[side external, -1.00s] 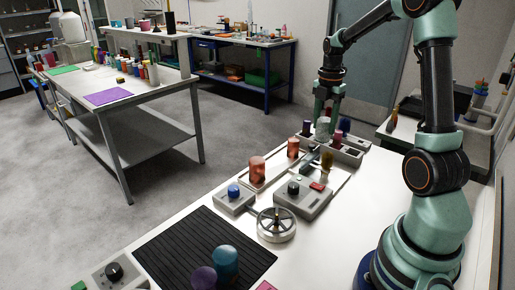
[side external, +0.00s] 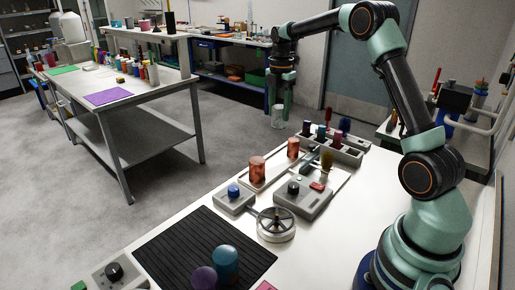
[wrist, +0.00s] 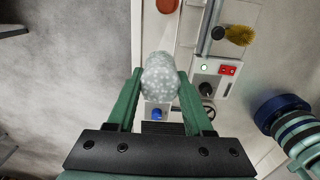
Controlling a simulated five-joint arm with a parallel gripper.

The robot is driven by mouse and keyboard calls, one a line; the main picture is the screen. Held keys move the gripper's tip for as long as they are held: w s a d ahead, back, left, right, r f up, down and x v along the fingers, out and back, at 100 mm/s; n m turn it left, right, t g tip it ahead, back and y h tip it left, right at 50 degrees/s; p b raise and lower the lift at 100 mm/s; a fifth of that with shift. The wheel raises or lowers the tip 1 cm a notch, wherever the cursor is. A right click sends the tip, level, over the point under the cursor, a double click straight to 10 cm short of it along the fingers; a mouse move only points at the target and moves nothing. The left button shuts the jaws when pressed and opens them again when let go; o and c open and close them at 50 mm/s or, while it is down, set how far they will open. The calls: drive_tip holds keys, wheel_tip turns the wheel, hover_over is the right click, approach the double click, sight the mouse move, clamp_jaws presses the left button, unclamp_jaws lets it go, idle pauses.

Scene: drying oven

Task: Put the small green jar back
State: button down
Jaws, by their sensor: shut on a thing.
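My gripper (side external: 279,102) is shut on a pale, whitish jar (side external: 278,117). In the wrist view this jar (wrist: 160,77) looks speckled and translucent, with no clear green on it, between my green fingers. It is held in the air past the far-left edge of the white table. A grey compartment tray (side external: 348,155) stands at the table's far end, to the right of and below my gripper. I cannot make out a green jar.
A yellow-brown brush (side external: 327,160), a box with a red switch (side external: 304,195), a blue-knob box (side external: 235,198) and a handwheel (side external: 277,224) lie nearer. A black ribbed mat (side external: 190,250) holds a teal and a purple cylinder.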

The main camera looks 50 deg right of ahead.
wheel_tip(320, 180, down, 15)
drive_tip(key=shift+r, duration=0.2)
idle(0.3)
drive_tip(key=shift+f, duration=0.15)
drive_tip(key=shift+c, duration=1.5)
unclamp_jaws()
